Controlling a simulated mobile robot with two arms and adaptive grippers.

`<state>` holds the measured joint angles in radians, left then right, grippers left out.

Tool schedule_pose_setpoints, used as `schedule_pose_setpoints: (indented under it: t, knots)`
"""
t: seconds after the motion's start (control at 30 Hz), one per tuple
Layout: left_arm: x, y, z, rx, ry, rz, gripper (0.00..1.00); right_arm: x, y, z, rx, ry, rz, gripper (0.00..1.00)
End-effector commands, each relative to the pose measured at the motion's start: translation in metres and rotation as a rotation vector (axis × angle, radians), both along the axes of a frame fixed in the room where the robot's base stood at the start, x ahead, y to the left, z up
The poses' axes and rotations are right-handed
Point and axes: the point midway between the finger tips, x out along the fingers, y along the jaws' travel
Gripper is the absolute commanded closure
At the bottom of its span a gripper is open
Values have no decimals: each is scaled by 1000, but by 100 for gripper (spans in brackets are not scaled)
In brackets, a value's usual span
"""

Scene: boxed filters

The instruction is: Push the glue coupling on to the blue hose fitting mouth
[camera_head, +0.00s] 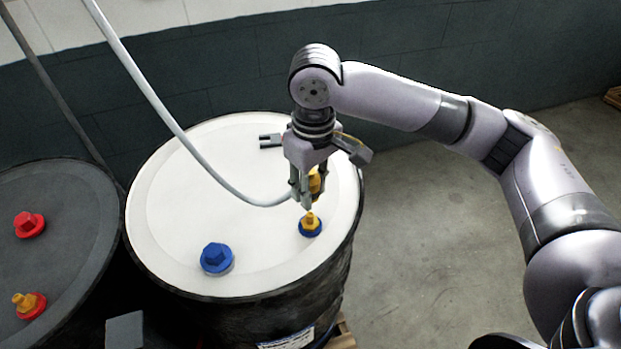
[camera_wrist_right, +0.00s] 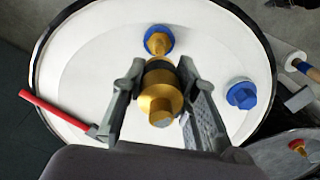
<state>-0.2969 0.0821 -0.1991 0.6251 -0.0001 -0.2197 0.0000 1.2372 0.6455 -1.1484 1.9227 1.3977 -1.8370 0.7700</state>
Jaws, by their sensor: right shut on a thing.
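My right gripper (camera_head: 306,196) is above the right part of the white drum lid. It is shut on the brass-yellow glue coupling (camera_head: 316,183), which a pale hose (camera_head: 180,128) reaches from the upper left. The blue hose fitting (camera_head: 310,228), with its yellow mouth pointing up, stands on the lid just below the gripper, apparently with a small gap. In the right wrist view the coupling (camera_wrist_right: 155,103) sits between the two fingers (camera_wrist_right: 160,68), and the fitting's yellow mouth (camera_wrist_right: 158,43) shows beyond it. The exact gap and alignment cannot be told. My left gripper is not in view.
A blue cap (camera_head: 216,258) stands on the same white lid (camera_head: 180,225), left of the fitting. A dark drum (camera_head: 70,215) at the left carries a red cap (camera_head: 29,224) and a red fitting with a yellow mouth (camera_head: 28,304).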

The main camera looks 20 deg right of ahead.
Motion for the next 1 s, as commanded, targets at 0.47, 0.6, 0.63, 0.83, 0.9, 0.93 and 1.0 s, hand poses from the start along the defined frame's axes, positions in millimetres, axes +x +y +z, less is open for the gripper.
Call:
schedule_pose_setpoints:
  t: [0.47,0.6,0.63,0.83,0.9,0.93,1.0]
  knots:
    - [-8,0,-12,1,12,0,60,0,0,-42,-1,0,-1,100]
    - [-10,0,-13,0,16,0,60,0,0,-46,0,-1,-1,100]
    - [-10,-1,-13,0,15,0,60,0,0,-46,0,-1,-1,100]
    - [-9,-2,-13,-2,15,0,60,0,0,-47,0,-1,-1,100]
    - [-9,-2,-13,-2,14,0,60,0,0,-47,0,-1,-1,100]
    - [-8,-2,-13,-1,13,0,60,0,0,-47,0,-1,-1,100]
    - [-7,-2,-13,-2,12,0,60,0,0,-47,0,-1,-1,100]
